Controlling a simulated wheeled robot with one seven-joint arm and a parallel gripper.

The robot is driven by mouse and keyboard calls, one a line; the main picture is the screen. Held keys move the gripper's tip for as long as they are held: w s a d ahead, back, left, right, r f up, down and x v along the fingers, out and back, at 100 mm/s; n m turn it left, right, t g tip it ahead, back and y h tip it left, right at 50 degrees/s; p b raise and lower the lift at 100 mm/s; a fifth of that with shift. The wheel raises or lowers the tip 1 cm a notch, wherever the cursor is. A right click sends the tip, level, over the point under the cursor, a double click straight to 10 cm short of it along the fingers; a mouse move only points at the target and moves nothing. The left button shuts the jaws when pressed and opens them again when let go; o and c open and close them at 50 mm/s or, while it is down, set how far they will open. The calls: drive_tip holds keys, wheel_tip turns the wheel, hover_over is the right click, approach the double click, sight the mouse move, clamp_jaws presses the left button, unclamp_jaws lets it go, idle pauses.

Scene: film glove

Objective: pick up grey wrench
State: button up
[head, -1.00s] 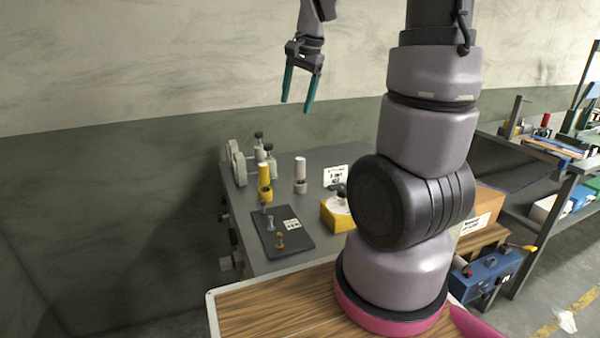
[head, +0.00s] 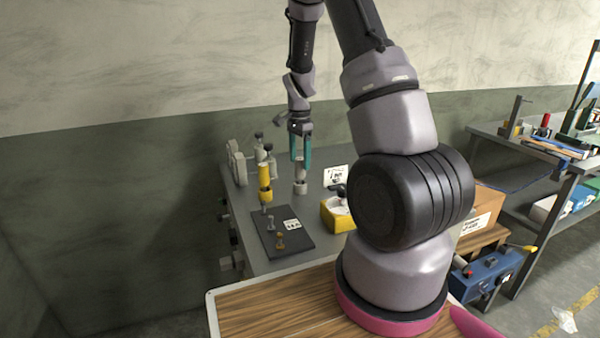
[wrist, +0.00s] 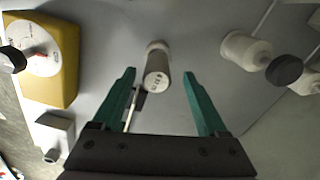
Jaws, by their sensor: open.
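I cannot make out a clear wrench shape. In the wrist view my gripper (wrist: 159,74) has a gap on both sides of the cylinder. Whether the tips reach below its top I cannot tell.
A yellow cylinder (head: 265,176) stands to the left. A dark mat (head: 278,243) with small upright pieces lies nearer. A yellow box with a dial (head: 335,214) and a white sign (head: 336,176) are to the right. Pale bottles (head: 262,157) stand at the back left.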

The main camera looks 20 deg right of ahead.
sight(300, 172)
drive_tip(key=f, duration=0.5)
drive_tip(key=shift+s+f, duration=0.2)
clamp_jaws()
